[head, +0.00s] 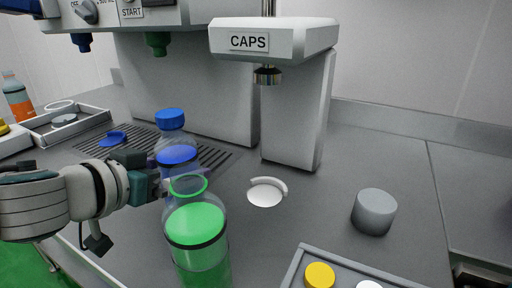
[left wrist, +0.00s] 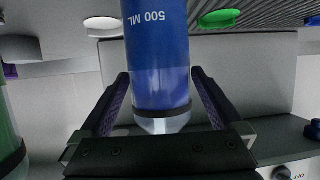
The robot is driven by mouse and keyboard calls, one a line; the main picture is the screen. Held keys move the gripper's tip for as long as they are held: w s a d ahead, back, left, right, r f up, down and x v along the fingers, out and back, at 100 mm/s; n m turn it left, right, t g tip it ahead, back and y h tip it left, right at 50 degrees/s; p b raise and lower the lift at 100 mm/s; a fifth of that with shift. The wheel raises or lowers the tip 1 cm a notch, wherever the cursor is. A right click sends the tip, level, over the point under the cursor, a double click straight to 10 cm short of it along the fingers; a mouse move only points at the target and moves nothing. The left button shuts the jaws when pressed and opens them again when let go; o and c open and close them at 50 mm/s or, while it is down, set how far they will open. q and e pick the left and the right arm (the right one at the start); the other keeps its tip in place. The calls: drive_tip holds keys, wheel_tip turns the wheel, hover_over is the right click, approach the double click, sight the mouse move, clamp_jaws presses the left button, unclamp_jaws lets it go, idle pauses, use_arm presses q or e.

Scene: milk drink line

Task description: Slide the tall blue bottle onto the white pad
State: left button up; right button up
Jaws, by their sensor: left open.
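The tall blue bottle (head: 172,145) has a blue cap and stands upright by the slotted grille, partly hidden by the green bottle and my gripper. In the left wrist view, which is upside down, its blue body (left wrist: 158,50) is between my fingers. My left gripper (left wrist: 160,80) is open around it; I cannot tell whether a finger touches. It also shows in the head view (head: 172,187). The white pad (head: 265,194) is a bare disc with a low curved rim, right of the bottle, before the CAPS station. It also shows in the left wrist view (left wrist: 103,24).
A green bottle (head: 196,225) stands close in front of the blue one. The CAPS station (head: 290,110) rises behind the pad. A grey cylinder (head: 374,212) stands right, and a tray (head: 298,268) holds caps in front. Counter between bottle and pad looks clear.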

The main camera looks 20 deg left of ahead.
use_arm(q)
drive_tip(key=shift+w+f, duration=0.15)
drive_tip(key=shift+w, duration=0.3)
clamp_jaws()
idle(0.7)
